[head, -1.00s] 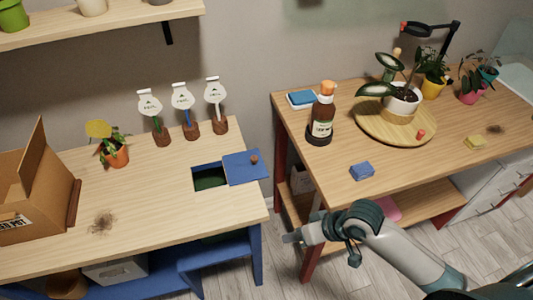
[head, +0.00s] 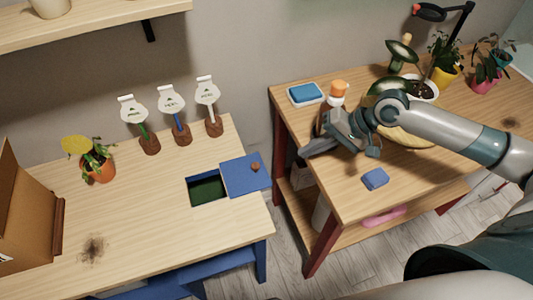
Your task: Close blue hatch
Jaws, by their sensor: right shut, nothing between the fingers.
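The blue hatch (head: 243,174) is a flat sliding panel with a brown knob (head: 255,167), on the right part of the left table (head: 140,225). It sits to the right of a dark rectangular opening (head: 207,190) with a green inside, which is uncovered. My right gripper (head: 304,153) is shut and empty. It appears to the right of the hatch, at the left edge of the right table, apart from the knob. My left gripper is not in view.
Several things stand nearby: three white plant labels in brown bases (head: 172,102), a potted plant (head: 99,166) and a cardboard box (head: 25,215). On the right table (head: 400,185), a bottle with an orange cap (head: 338,89) is partly behind my right arm. A blue sponge (head: 375,178) lies in front.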

